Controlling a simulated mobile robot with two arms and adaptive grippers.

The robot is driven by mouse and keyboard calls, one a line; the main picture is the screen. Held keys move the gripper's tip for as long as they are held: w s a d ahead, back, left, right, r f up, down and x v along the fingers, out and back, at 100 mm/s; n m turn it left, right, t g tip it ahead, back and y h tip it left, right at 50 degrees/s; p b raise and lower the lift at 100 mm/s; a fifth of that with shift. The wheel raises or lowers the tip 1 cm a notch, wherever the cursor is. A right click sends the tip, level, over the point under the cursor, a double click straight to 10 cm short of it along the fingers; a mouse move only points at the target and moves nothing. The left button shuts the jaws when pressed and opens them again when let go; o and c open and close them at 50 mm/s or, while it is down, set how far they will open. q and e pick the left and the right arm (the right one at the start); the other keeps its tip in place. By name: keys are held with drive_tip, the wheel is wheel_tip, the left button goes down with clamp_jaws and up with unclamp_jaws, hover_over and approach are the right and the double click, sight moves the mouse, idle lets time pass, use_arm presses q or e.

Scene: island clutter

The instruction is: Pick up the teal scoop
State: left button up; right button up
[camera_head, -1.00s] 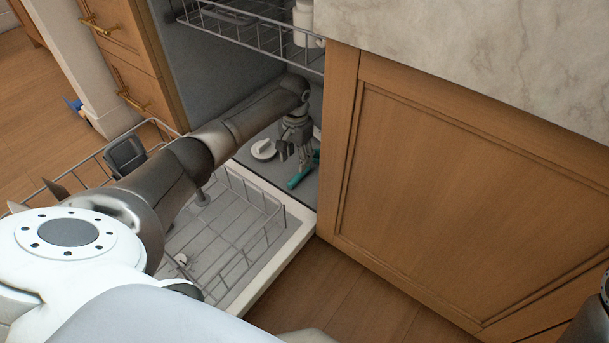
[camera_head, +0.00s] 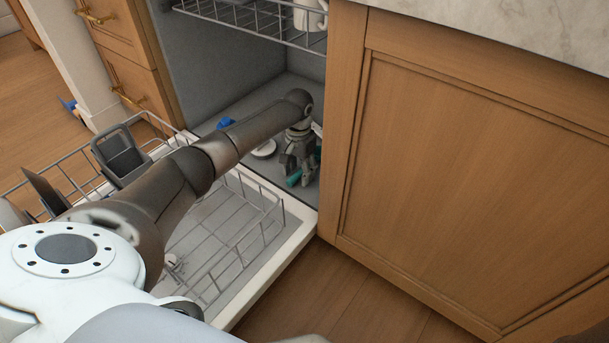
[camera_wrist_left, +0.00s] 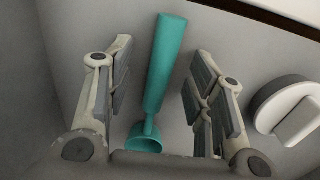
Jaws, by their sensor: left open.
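The teal scoop lies on the grey dishwasher floor. In the head view a small part of the scoop (camera_head: 293,180) shows beside my left gripper (camera_head: 296,176), which hides much of it. In the left wrist view the scoop's long handle (camera_wrist_left: 166,62) lies between the two open fingers of my left gripper (camera_wrist_left: 161,72), with a visible gap on each side. Its small cup is near the gripper's base in that picture. The fingers are open and not closed on it. My right gripper is not in view.
A white round item (camera_head: 264,149) lies left of the gripper, and it also shows in the wrist view (camera_wrist_left: 278,102). A blue item (camera_head: 225,122) lies farther left. The upper rack (camera_head: 250,28) hangs above. The wooden cabinet (camera_head: 440,180) stands close on the right. The lower rack (camera_head: 215,240) is below my arm.

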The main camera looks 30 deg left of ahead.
use_arm(q)
drive_tip(key=shift+f, duration=0.15)
drive_tip(key=shift+c, duration=0.2)
drive_tip(key=c, duration=1)
